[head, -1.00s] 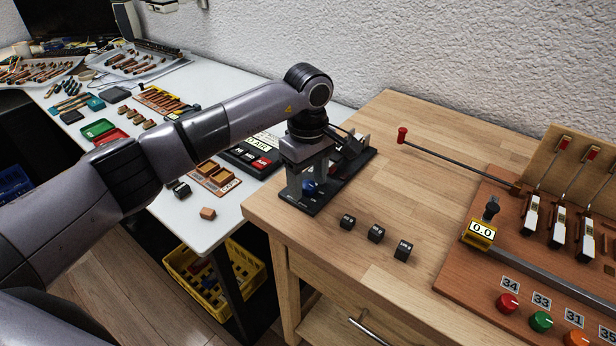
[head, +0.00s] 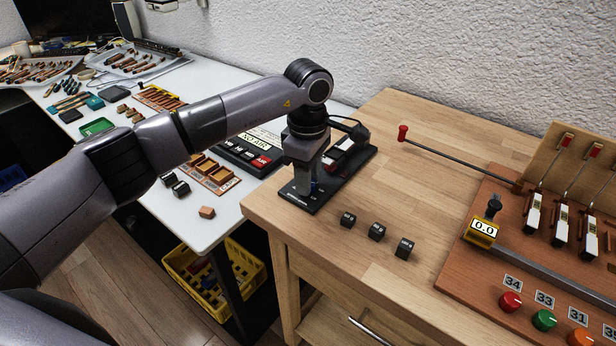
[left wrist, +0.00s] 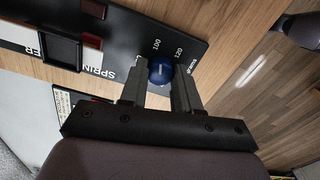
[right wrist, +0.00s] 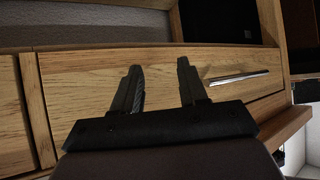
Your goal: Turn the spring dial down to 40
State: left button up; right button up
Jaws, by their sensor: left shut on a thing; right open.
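The spring dial is a round blue knob (left wrist: 161,70) with a white mark, set on a black panel (left wrist: 195,50) with printed numbers; 100 and 120 are readable beside it in the left wrist view. My left gripper (left wrist: 160,88) is shut on the knob, with one finger on each side, and hides the numbers nearer to it. In the head view the left gripper (head: 306,188) points down onto the black panel (head: 330,180) at the bench's left edge, and the knob is mostly hidden. My right gripper (right wrist: 160,75) is open and empty, facing a wooden drawer front.
Three small black blocks (head: 377,231) stand on the wooden bench (head: 390,140) right of the panel. The white table (head: 225,215) with trays is at left. The drawer front (right wrist: 70,95) has a metal handle.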

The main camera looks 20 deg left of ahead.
pick_arm(q)
jog(key=n, duration=0.4)
jog(key=shift+n, duration=0.3)
jog(key=n, duration=0.5)
jog(key=shift+n+b, duration=0.3)
jog(key=shift+b, duration=0.1)
jog(key=n, duration=0.4)
jog(key=shift+n, duration=0.3)
jog(key=n, duration=0.4)
jog(key=shift+r, duration=0.1)
jog(key=n, duration=0.6)
jog(key=shift+p, duration=0.4)
jog(key=n, duration=0.4)
jog(key=shift+p, duration=0.35)
jog(key=n+p, duration=0.1)
jog(key=n, duration=0.4)
jog(key=shift+n+p, duration=0.6)
jog(key=shift+n, duration=1.6)
